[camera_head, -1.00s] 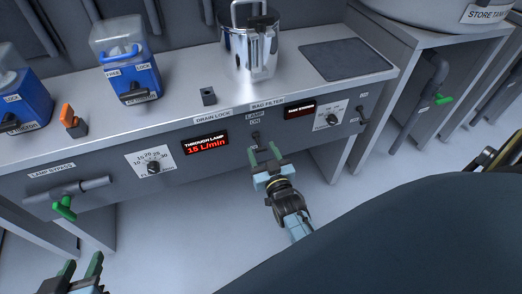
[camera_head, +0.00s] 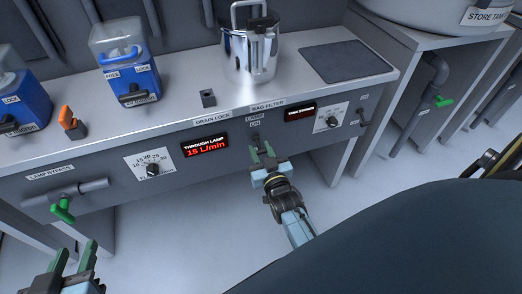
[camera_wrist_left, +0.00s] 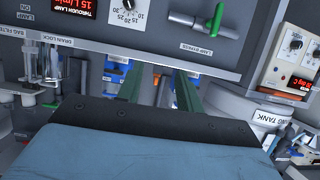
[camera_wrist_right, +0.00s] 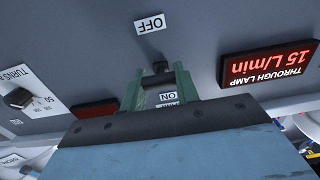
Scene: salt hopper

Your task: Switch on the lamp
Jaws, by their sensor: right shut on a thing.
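The lamp switch (camera_head: 255,138) is a small dark toggle on the front panel, under the LAMP ON label (camera_head: 255,121). My right gripper (camera_head: 262,152) is at it, its green fingers closed. In the right wrist view the switch (camera_wrist_right: 160,67) shows between the fingertips, with the ON label (camera_wrist_right: 168,96) between the fingers and the OFF label (camera_wrist_right: 150,24) beyond. I cannot tell which way the toggle points. My left gripper (camera_head: 75,260) is open and empty at the lower left; its parted fingers also show in the left wrist view (camera_wrist_left: 158,85).
A red display (camera_head: 205,146) reads THROUGH LAMP 15 L/min, with a dial (camera_head: 152,168) beside it. The lamp bypass pipe with green handle (camera_head: 63,208) juts from the left panel. A metal pot (camera_head: 250,50) and blue units stand on the counter. Open floor lies below.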

